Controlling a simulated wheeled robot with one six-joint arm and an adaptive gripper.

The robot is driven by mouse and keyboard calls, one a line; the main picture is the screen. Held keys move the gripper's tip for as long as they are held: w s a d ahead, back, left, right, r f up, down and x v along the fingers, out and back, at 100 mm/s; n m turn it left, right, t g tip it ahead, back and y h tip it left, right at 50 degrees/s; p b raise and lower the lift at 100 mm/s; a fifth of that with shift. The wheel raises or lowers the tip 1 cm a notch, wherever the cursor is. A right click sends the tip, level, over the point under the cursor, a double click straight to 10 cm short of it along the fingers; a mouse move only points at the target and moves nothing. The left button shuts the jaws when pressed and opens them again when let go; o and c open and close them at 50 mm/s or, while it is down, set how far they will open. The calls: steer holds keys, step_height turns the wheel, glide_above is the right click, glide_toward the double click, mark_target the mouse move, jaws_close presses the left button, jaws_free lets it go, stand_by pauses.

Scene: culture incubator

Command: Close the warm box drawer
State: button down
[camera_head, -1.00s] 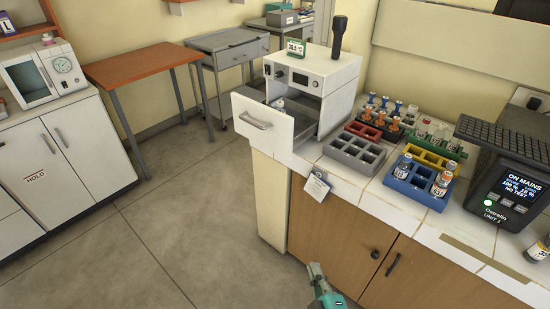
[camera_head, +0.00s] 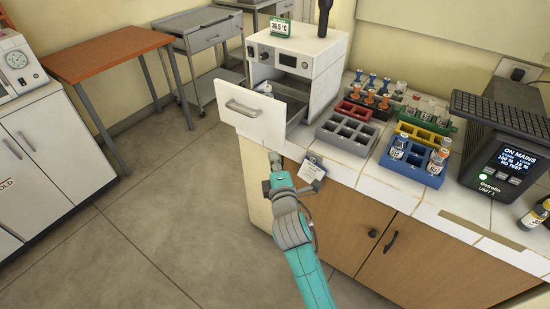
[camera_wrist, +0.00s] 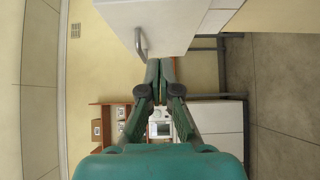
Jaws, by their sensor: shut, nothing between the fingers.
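The warm box (camera_head: 298,62) is a white cabinet on the counter with a temperature sign reading about 36.5 °C on top. Its drawer (camera_head: 268,124) is pulled out toward the front left, with a grey handle (camera_head: 243,109) on its face and a small vial (camera_head: 267,90) showing inside. In the wrist view the drawer front (camera_wrist: 170,22) and its handle (camera_wrist: 141,43) are at the top. My gripper (camera_wrist: 160,62) is shut and empty, its fingertips just beside the handle in that picture; I cannot tell whether they touch. In the head view my gripper (camera_head: 265,150) is below the drawer front.
Coloured vial racks stand right of the box, including a grey rack (camera_head: 347,134) and a blue rack (camera_head: 412,164). A dark monitor unit (camera_head: 500,150) stands farther right. A tag (camera_head: 312,170) hangs at the counter edge. The floor left of the counter (camera_head: 165,210) is clear.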

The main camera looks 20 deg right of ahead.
glide_toward(276, 129)
steer(key=w+a, duration=0.3)
steer(key=w+d, duration=0.2)
steer(key=d, duration=0.1)
steer(key=shift+w, duration=0.35)
steer(key=shift+w+d, duration=0.35)
steer(key=shift+d, duration=0.05)
steer(key=shift+d, duration=0.1)
